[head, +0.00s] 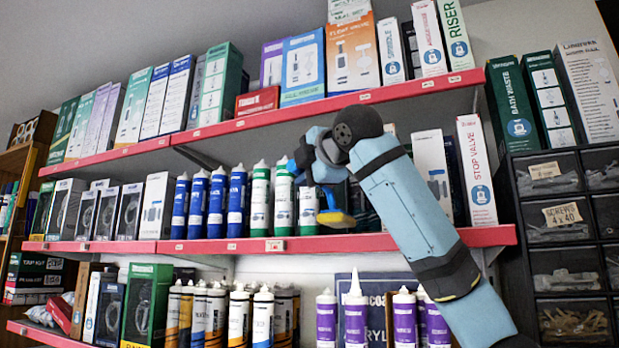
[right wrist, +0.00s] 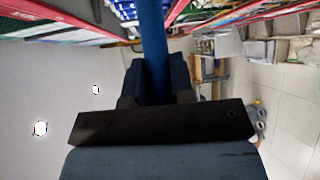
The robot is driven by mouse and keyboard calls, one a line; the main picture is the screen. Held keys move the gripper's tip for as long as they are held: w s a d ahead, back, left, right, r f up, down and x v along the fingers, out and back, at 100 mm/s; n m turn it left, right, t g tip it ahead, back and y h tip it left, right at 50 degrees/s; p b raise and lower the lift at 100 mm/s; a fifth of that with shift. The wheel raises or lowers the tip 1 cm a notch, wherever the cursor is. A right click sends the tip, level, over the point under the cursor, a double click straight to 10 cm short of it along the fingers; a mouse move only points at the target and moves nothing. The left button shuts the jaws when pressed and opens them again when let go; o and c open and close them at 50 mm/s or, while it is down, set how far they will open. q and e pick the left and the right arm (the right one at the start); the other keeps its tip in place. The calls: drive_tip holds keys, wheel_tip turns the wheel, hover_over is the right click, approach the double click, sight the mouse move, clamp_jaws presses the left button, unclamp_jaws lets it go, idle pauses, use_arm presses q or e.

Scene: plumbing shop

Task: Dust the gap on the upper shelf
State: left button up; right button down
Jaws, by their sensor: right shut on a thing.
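My right gripper (head: 306,160) is raised in front of the middle shelf in the head view, with its arm reaching up from the lower right. In the right wrist view its dark fingers (right wrist: 156,82) are shut on a blue handle (right wrist: 153,35). A blue piece with a yellow lower edge, which looks like the duster's head (head: 336,218), shows below the gripper, just above or on the middle shelf's red front edge (head: 340,243). It is beside the green-and-white tubes (head: 283,200). My arm hides much of the shelf right of it. My left gripper is out of view.
The top shelf (head: 290,112) is packed with boxes above my gripper. Blue tubes (head: 198,205) stand left of the green ones. White boxes (head: 433,170) and a tall stop valve box (head: 477,172) stand right of my arm. A drawer cabinet (head: 560,225) is at far right.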

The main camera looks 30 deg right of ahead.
drive_tip(key=shift+s+a, duration=1.15)
drive_tip(key=shift+a, duration=0.15)
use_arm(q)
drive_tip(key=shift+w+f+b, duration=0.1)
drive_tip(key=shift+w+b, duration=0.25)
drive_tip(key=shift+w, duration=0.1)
use_arm(e)
drive_tip(key=s+a, duration=0.4)
drive_tip(key=a, duration=0.1)
drive_tip(key=shift+s+a, duration=0.3)
drive_tip(key=shift+s, duration=0.1)
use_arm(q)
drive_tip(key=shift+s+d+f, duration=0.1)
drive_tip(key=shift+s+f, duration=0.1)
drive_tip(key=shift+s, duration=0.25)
